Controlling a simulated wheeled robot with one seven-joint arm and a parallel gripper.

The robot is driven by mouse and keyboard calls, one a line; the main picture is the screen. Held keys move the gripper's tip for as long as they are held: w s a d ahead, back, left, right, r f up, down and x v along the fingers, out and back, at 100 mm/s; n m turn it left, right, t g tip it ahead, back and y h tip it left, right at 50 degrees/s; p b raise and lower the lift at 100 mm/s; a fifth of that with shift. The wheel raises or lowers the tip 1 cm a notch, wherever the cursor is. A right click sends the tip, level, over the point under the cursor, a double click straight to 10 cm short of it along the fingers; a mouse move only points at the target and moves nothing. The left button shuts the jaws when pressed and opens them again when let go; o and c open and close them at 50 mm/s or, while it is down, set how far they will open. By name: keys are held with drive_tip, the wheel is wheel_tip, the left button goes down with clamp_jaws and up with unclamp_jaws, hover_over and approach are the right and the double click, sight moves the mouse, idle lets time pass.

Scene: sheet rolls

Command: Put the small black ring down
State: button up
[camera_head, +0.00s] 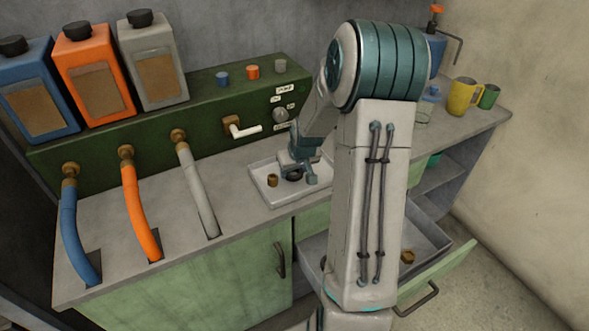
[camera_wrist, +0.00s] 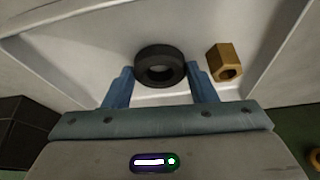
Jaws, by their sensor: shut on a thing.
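The small black ring (camera_wrist: 160,66) is between the two blue fingertips of my gripper (camera_wrist: 161,80) in the wrist view. My gripper is shut on it. In the head view the ring (camera_head: 291,176) shows as a dark shape under my gripper, low over the white tray (camera_head: 281,199), partly hidden by the fingers. I cannot tell whether the ring touches the tray floor.
A brass hex nut (camera_wrist: 223,63) lies in the tray, just right of the ring in the wrist view. The green panel with a white lever (camera_head: 246,130) stands behind the tray. An open drawer (camera_head: 436,240) holding another brass piece (camera_head: 408,257) is below right.

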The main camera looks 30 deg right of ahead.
drive_tip(key=shift+f, duration=0.15)
drive_tip(key=o, duration=0.9)
drive_tip(key=shift+o, duration=0.2)
drive_tip(key=shift+r, duration=0.35)
drive_tip(key=v, duration=1)
drive_tip(key=s+a+r+g, duration=0.1)
drive_tip(key=s+a+r, duration=0.2)
drive_tip(key=s+a, duration=0.4)
drive_tip(key=s+a+r, duration=0.3)
drive_tip(key=s+a, duration=0.5)
drive_tip(key=s, duration=0.5)
drive_tip(key=shift+s+r+n+g, duration=0.3)
drive_tip(key=shift+s+r+g, duration=0.1)
